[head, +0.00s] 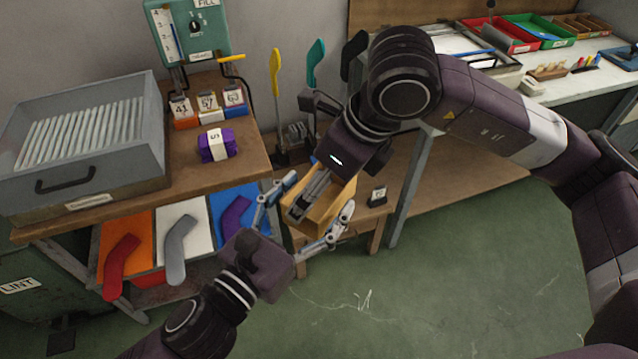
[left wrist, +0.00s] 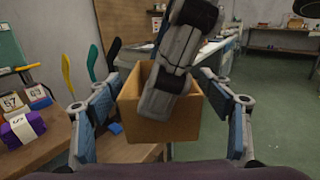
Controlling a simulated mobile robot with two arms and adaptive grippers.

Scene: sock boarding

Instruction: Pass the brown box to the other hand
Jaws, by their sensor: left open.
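The brown box (head: 331,211), open at the top, is in the middle of the head view, above a low wooden stool. My right gripper (head: 303,207) reaches down to it from the upper right. Its grey fingers lie close together over the box and appear shut on its wall; they hide part of the box. In the left wrist view, a right finger covers part of the front of the box (left wrist: 184,132). My left gripper (head: 316,210) is open, with one finger on each side of the box. Whether those fingers touch it is unclear.
A workbench (head: 130,205) on the left carries a grey tray (head: 150,125) and a purple bundle (head: 216,145). Coloured sock shapes lie below it. Yellow (head: 275,75) and teal (head: 316,62) sock boards stand behind the box. The green floor in front is free.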

